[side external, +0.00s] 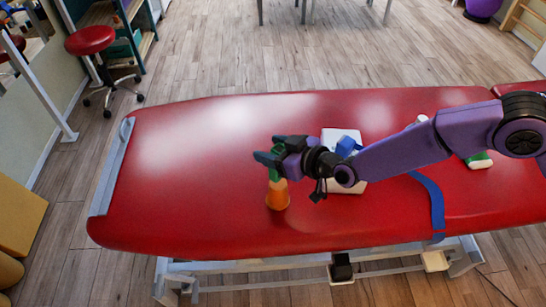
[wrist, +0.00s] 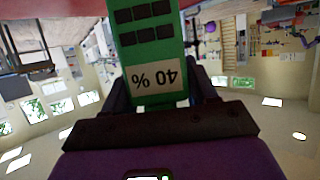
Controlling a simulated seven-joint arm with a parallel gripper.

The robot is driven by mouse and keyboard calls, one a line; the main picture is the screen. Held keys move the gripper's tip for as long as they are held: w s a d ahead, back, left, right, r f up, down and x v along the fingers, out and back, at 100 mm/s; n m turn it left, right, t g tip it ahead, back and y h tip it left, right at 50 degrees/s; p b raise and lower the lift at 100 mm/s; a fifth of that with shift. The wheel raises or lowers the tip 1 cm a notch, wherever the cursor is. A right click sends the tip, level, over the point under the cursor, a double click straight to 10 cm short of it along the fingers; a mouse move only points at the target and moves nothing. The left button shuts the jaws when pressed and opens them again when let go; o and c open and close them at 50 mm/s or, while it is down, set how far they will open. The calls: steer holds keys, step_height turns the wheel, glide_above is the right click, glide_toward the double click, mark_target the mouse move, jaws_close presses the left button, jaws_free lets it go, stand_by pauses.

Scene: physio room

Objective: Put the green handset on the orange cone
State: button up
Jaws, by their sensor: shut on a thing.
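The green handset (wrist: 150,50) fills the upper middle of the wrist view, with dark buttons and a white label reading "40 %" upside down. My gripper (side external: 268,158) is shut on the handset, with a dark blue finger on each side of it. In the side view the handset (side external: 274,175) shows as a small green part below the fingers; the rest is hidden by them. The orange cone (side external: 278,198) stands upright on the red table directly below the handset. The handset's lower end meets the cone's top in this view; I cannot tell whether they touch.
The red padded table (side external: 200,170) is clear on the left. A white flat item (side external: 350,135) with a blue thing (side external: 346,145) lies behind my wrist. A blue strap (side external: 432,200) crosses the table at right. A white and green object (side external: 481,161) lies near my arm.

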steer(key=shift+a+f, duration=0.1)
steer(key=shift+f, duration=1.45)
steer(key=shift+f, duration=0.15)
steer(key=o, duration=1.1)
steer(key=shift+s, duration=0.1)
steer(key=v, duration=1.2)
steer(key=shift+r, duration=0.25)
